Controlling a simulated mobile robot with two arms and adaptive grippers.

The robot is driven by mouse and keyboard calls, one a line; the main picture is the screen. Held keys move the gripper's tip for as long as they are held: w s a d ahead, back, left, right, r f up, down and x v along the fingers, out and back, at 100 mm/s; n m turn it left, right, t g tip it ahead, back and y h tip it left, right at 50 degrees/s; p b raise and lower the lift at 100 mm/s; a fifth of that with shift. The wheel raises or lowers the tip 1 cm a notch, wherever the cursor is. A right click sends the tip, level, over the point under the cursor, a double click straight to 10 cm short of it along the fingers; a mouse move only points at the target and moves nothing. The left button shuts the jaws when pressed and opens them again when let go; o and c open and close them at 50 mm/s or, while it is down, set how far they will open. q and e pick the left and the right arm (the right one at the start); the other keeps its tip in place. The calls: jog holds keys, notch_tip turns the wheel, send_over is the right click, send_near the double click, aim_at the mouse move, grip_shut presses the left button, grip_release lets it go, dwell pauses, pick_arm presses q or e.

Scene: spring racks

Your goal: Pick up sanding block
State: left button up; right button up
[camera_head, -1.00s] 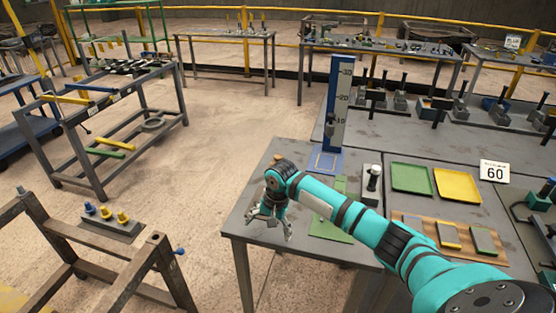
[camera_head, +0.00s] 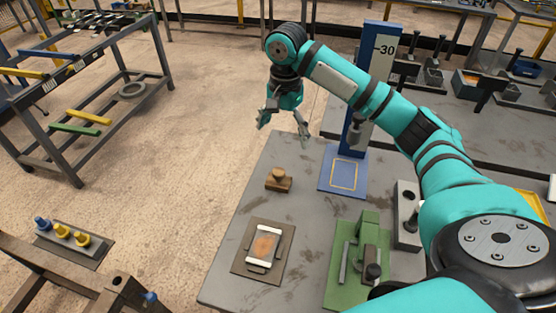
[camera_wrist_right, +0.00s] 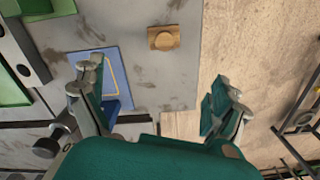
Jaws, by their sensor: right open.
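My right gripper (camera_head: 284,128) is open and empty, held above and beyond the block in the head view. Its spread fingers (camera_wrist_right: 160,80) also show in the right wrist view. My left gripper is not in view.
A blue height gauge (camera_head: 365,110) stands right of the block. Nearer are a dark mat with a framed workpiece (camera_head: 264,248), a green fixture (camera_head: 352,266) and a grey block with a post (camera_head: 406,215). Table around the block is clear. Floor lies to the left.

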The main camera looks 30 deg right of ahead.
send_near(279, 171)
jog(key=shift+s+d+f+p, duration=0.25)
jog(key=shift+d+f+p, duration=0.2)
jog(key=shift+d+f, duration=0.2)
jog(key=f, duration=0.5)
jog(key=shift+w+f+p, duration=0.2)
jog(key=shift+f+p, duration=0.1)
jog(key=shift+f, duration=0.2)
jog(key=shift+a+f, duration=0.1)
jog(key=shift+f, duration=0.1)
jog(key=f, duration=0.2)
jog(key=a+f+p, duration=0.1)
jog(key=f, duration=0.1)
jog(key=shift+w+a+f, duration=0.1)
jog(key=shift+a+f, duration=0.05)
jog(key=shift+f, duration=0.3)
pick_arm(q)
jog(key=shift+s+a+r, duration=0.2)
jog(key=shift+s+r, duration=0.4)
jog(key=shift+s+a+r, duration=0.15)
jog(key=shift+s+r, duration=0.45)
pick_arm(e)
jog(key=c, duration=1.3)
jog(key=shift+c, duration=0.2)
